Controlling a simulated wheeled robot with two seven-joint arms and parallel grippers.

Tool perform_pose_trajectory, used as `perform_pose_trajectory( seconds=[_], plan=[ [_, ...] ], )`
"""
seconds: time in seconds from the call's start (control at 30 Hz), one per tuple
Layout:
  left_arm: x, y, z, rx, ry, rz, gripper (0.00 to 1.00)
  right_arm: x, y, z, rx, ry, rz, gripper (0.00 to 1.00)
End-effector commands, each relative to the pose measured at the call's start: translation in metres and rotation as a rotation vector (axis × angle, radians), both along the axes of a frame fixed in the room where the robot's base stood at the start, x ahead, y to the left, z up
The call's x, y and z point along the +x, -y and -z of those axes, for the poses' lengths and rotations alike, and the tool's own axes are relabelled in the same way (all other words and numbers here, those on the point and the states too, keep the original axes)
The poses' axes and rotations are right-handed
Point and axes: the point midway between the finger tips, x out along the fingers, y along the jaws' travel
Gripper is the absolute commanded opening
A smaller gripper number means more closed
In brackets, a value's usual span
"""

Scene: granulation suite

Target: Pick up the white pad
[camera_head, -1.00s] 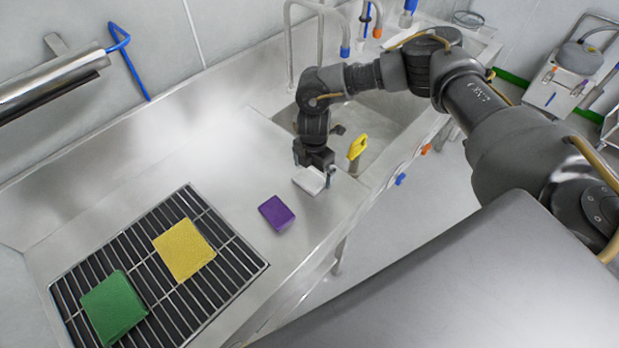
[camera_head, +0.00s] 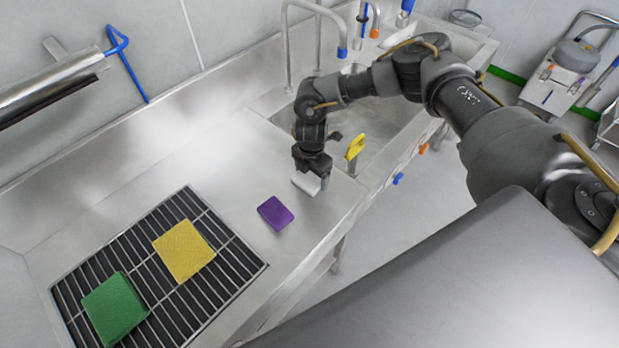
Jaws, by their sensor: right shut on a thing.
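The white pad (camera_head: 306,183) is at the steel counter between the sink and the purple pad, partly hidden by my right gripper. My right gripper (camera_head: 312,180) points down over the pad and is shut on it. I cannot tell clearly whether the pad touches the counter or is slightly above it. My left gripper is not in view.
A purple pad (camera_head: 275,213) lies on the counter (camera_head: 225,160). A yellow pad (camera_head: 183,251) and a green pad (camera_head: 114,308) lie on a dark drain grate (camera_head: 205,300).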

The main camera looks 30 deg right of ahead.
Motion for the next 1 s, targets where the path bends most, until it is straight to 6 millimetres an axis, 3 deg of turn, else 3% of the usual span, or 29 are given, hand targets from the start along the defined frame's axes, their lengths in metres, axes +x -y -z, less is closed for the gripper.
perform_pose_trajectory(
  seconds=[0.17, 0.33, 0.6, 0.8, 1.0],
  plan=[
    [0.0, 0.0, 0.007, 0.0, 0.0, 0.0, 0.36, 0.001, -0.001, -0.006, 0.003, 0.002, 0.0, 0.57],
    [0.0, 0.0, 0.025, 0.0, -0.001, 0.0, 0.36, -0.001, -0.002, -0.031, 0.004, 0.004, -0.003, 0.57],
    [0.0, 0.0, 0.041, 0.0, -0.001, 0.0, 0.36, -0.05, -0.017, -0.091, 0.001, 0.007, -0.008, 0.57],
    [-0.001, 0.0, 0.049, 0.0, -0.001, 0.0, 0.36, -0.091, -0.03, -0.109, 0.0, 0.005, -0.008, 0.57],
    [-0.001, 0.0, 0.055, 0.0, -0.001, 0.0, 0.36, -0.119, -0.039, -0.122, 0.0, 0.004, -0.006, 0.57]
  ],
)
